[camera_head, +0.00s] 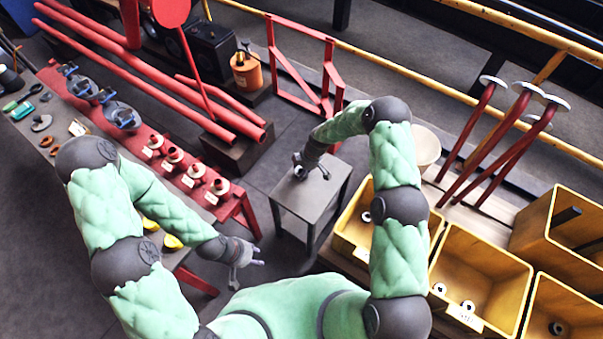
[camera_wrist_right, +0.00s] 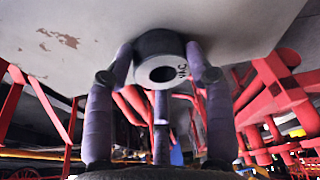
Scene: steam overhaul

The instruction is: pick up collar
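The collar (camera_wrist_right: 160,66), a dark thick ring with a pale face and a round hole, is in the right wrist view against a worn grey surface. My right gripper (camera_wrist_right: 160,62) has a finger close along each side of it, with a third finger below. Whether the fingers press on the collar is unclear. In the head view my right gripper (camera_head: 311,172) is low over the small grey table (camera_head: 330,190), and its fingers mostly hide the collar. My left gripper (camera_head: 248,268) is empty, fingers apart, beside the long workbench.
Yellow bins (camera_head: 480,258) stand at the right, some with small ring parts inside. A red rack (camera_head: 165,190) with flanged parts and a grey bench (camera_head: 60,135) with tools are at the left. A red frame (camera_head: 300,75) and red pipes are behind the small table.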

